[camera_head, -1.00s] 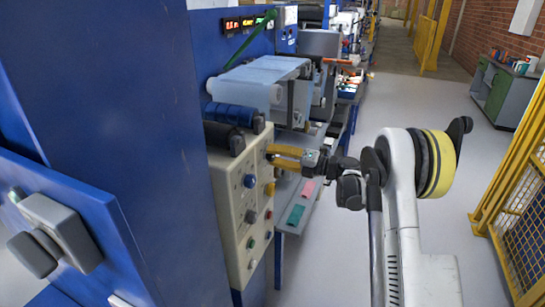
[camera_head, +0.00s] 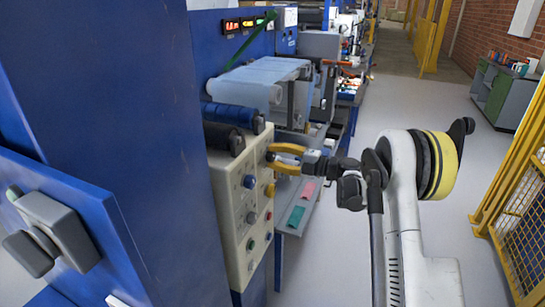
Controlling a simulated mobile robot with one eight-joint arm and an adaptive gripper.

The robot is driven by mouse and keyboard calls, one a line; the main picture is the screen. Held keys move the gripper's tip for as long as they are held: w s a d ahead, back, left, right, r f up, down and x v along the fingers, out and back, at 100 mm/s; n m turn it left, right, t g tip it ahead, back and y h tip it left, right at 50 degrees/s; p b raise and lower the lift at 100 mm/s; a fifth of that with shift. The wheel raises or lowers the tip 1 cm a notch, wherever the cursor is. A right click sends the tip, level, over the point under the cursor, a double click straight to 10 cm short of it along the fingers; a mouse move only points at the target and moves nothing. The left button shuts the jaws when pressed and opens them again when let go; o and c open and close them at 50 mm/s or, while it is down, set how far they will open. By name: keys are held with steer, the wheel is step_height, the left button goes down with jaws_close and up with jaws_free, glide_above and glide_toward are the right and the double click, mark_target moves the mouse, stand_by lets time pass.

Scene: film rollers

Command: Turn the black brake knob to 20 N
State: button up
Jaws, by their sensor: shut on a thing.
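The beige control panel (camera_head: 233,215) stands on the side of the blue machine and carries several knobs and buttons. My gripper (camera_head: 272,157) has yellow fingers and reaches in from the right at the panel's upper right edge. Its fingers are shut on a small dark knob (camera_head: 270,156), apparently the black brake knob, which is mostly hidden between them. The knob's pointer and any scale are too small to read. Small lit displays (camera_head: 247,24) with red and yellow digits sit high on the machine; their values are not legible.
Dark and blue rollers (camera_head: 232,116) lie just above the panel. A grey shelf (camera_head: 300,205) with red and green items sits below my gripper. A yellow mesh fence (camera_head: 520,220) stands at the right. The grey floor between is clear.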

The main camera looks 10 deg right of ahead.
steer(key=o, duration=1.2)
steer(key=v, duration=1.2)
